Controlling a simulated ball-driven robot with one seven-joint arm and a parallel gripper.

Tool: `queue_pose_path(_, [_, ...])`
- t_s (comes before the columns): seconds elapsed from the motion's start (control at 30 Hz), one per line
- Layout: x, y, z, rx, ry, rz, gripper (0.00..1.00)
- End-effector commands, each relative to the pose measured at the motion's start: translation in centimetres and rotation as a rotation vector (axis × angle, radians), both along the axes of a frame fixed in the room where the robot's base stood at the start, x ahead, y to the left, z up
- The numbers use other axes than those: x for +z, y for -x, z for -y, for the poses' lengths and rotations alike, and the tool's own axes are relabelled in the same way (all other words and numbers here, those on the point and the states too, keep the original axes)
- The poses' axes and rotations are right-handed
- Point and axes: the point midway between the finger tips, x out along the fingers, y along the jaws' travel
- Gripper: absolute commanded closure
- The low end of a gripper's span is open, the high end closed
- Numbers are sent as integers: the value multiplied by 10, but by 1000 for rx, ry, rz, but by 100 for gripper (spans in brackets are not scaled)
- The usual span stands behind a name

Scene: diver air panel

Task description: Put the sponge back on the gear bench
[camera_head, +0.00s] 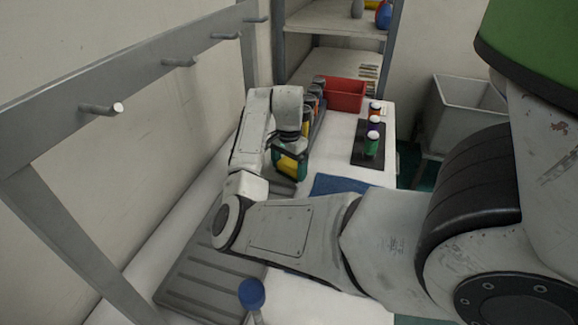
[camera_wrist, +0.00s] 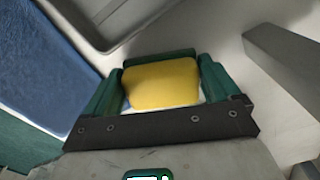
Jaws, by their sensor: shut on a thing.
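The sponge is a yellow block (camera_wrist: 162,84) held between the green fingers of my gripper (camera_wrist: 160,88) in the wrist view. In the head view my gripper (camera_head: 289,163) points down over the white gear bench (camera_head: 342,125), and the sponge's yellow (camera_head: 287,166) shows between its fingers. My gripper is shut on the sponge. The bench's pale top also shows beyond the fingers in the wrist view (camera_wrist: 195,32). I cannot tell whether the sponge's underside touches the bench. My forearm hides part of the bench's near side.
A blue cloth (camera_head: 338,185) lies right of my gripper, and a dark ribbed tray (camera_head: 200,268) lies nearer. A red bin (camera_head: 344,95) and small capped bottles on a black mat (camera_head: 362,157) stand farther back. A hooked rail (camera_head: 150,68) runs along the left.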

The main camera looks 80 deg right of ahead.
Motion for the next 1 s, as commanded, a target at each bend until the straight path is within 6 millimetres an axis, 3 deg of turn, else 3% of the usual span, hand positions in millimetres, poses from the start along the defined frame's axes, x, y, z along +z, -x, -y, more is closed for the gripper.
queue_pose_path(0.43, [-7, 1, 0, 0, -1, -2, 35])
queue_pose_path(0.47, [-7, 1, 0, 0, -1, -2, 7])
queue_pose_path(0.53, [-7, 1, 0, 0, 0, -1, 1])
queue_pose_path(1.0, [5, 0, 0, 0, 1, 0, 0])
